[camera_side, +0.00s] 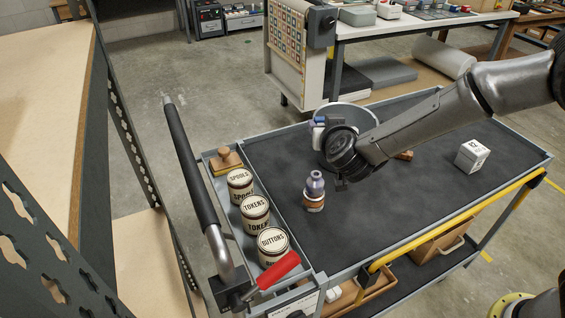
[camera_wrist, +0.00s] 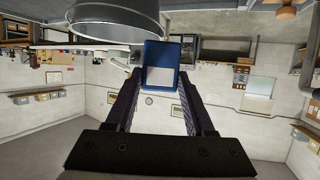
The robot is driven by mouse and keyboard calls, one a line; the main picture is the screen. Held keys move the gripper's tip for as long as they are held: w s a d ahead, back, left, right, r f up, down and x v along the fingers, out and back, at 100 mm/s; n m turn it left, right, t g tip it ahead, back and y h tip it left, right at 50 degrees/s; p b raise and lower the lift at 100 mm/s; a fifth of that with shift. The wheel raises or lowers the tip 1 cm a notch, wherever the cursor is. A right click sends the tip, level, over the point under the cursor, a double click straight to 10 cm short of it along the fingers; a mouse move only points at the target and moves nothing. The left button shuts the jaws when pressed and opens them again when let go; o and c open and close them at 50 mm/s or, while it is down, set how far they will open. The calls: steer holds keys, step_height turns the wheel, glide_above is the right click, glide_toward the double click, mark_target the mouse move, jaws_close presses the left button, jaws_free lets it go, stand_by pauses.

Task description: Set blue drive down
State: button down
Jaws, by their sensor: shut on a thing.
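The blue drive (camera_wrist: 160,65) sits between the fingertips of my gripper (camera_wrist: 160,88) in the wrist view, with a pale panel on its face. In the side view, my gripper (camera_side: 322,132) is at the left edge of a round grey tub, with a small blue part of the drive (camera_side: 318,120) showing at its tip. My wrist hides most of the gripper there. I cannot tell the drive's exact height above the cart top (camera_side: 400,195).
The grey tub (camera_side: 366,118) stands behind my wrist. A small bottle (camera_side: 314,190) stands in front of it. Labelled tins (camera_side: 255,214) and a wooden-handled stamp (camera_side: 226,160) line the left tray. A white box (camera_side: 472,155) stands right. The cart's front middle is clear.

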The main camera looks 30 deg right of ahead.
steer(key=w+a+f, duration=0.1)
steer(key=w+f, duration=0.3)
steer(key=w+a+f, duration=0.1)
steer(key=w+f, duration=0.3)
steer(key=w+a+f, duration=0.1)
steer(key=w+f, duration=0.3)
steer(key=shift+w+a, duration=0.15)
steer(key=shift+w, duration=0.05)
steer(key=shift+w+a+f, duration=0.15)
steer(key=shift+w+f, duration=0.3)
steer(key=shift+f, duration=0.05)
steer(key=shift+w+f, duration=0.15)
steer(key=shift+f, duration=1.5)
steer(key=shift+f, duration=0.15)
steer(key=shift+c, duration=1.3)
jaws_free()
